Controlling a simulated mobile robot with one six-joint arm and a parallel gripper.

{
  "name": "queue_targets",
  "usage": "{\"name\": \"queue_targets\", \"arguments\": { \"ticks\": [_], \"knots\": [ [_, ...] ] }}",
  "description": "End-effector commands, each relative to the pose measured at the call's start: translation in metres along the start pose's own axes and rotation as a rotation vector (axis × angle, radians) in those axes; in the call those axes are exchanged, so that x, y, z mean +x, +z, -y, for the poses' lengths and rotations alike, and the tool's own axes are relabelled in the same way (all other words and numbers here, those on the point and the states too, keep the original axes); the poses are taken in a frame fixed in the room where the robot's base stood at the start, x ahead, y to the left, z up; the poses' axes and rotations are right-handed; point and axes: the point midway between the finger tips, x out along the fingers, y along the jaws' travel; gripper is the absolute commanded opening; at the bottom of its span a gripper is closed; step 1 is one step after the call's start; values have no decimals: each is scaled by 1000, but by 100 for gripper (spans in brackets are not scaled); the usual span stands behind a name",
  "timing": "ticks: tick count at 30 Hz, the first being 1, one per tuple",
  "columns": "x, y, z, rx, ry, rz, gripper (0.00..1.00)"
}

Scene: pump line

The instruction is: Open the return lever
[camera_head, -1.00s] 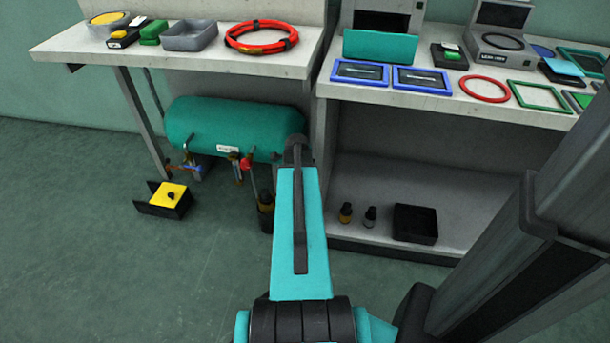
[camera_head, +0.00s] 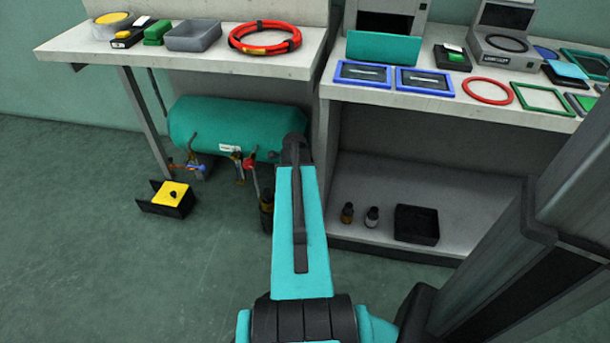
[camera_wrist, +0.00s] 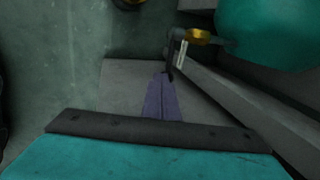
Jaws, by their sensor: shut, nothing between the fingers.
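The teal tank (camera_head: 235,125) lies under the left bench, with small valves and pipes along its underside. Among them are a red handle (camera_head: 249,164), a brass fitting (camera_head: 237,160) and a blue part (camera_head: 192,167). I cannot tell which is the return lever. In the wrist view, a brass fitting (camera_wrist: 200,36) joins the tank (camera_wrist: 275,35); a dark downward piece with a white tag (camera_wrist: 182,55) is beside it. My gripper (camera_wrist: 162,76) is shut and empty, its tips close to the dark piece's lower end; contact is unclear. The head view hides my gripper behind my arm.
The left bench (camera_head: 200,62) overhangs the tank. The right bench's lower shelf holds small bottles (camera_head: 347,212) and a black bin (camera_head: 416,224). Open floor lies in front.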

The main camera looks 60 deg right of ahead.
Motion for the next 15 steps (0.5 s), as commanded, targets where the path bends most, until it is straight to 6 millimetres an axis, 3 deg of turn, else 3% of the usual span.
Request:
{"name": "queue_targets", "arguments": {
  "ticks": [15],
  "knots": [
    [-9,0,0,-1,-1,-1,0]
  ]
}}
